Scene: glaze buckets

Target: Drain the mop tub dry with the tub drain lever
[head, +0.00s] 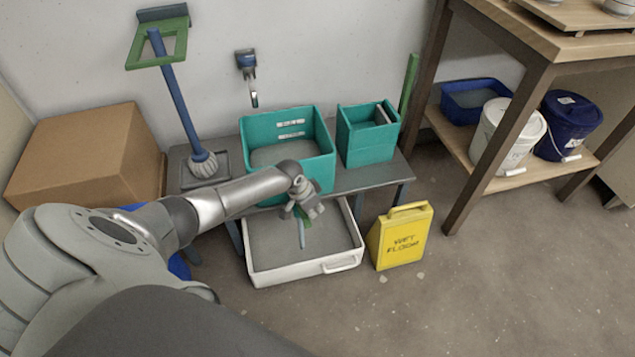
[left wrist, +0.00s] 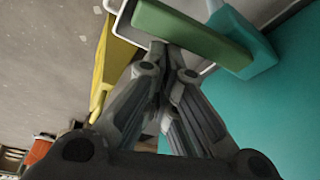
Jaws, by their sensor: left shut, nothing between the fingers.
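The teal mop tub (head: 318,168) stands on a low grey bench, with a flat grey surface inside that looks like water. My left gripper (head: 309,208) is shut and empty in front of the tub's front wall. In the left wrist view the green drain lever (left wrist: 190,33) lies just beyond my fingertips (left wrist: 172,62); whether they touch it I cannot tell. A teal spout (left wrist: 249,42) sits beside the lever on the tub wall (left wrist: 275,110). A pale blue strip (head: 301,236), perhaps running water, hangs below the gripper over the white tray (head: 350,258). My right gripper is not in view.
A smaller teal bucket (head: 365,152) stands right of the tub. A yellow wet-floor sign (head: 401,238) stands right of the tray. A mop (head: 176,95) and cardboard box (head: 85,155) are on the left. Wooden shelving (head: 497,120) holds buckets. The right floor is clear.

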